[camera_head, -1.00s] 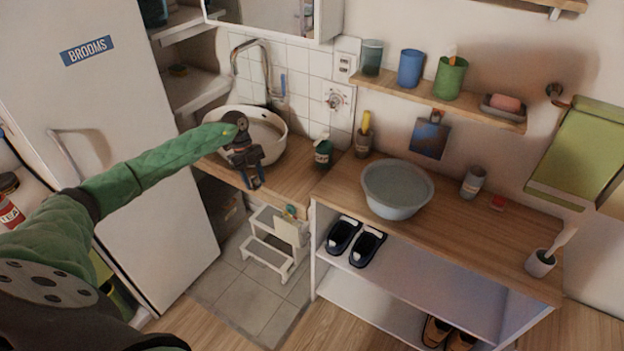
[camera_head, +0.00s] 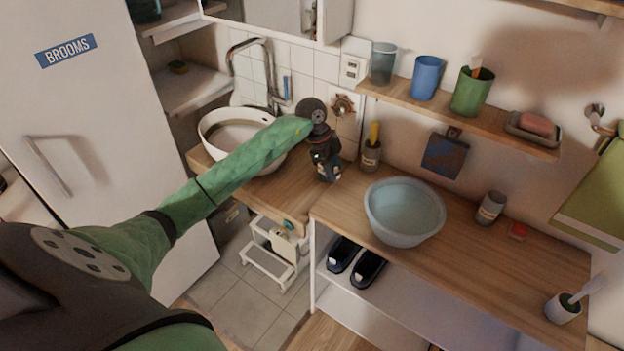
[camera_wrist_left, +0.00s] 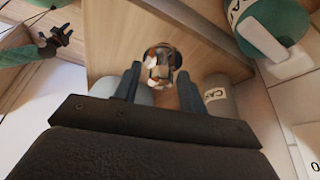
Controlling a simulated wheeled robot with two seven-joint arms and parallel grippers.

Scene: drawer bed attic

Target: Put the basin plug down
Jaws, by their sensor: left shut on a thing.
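My left gripper (camera_head: 328,172) points down above the wooden counter, between the white round sink and the grey-blue basin (camera_head: 405,212).
The white sink (camera_head: 208,128) is left of the gripper. A brush cup (camera_head: 371,156) stands just right of it. A grey cup (camera_head: 490,208) and red item (camera_head: 517,231) stand right of the basin. A shelf (camera_head: 450,118) hangs above.

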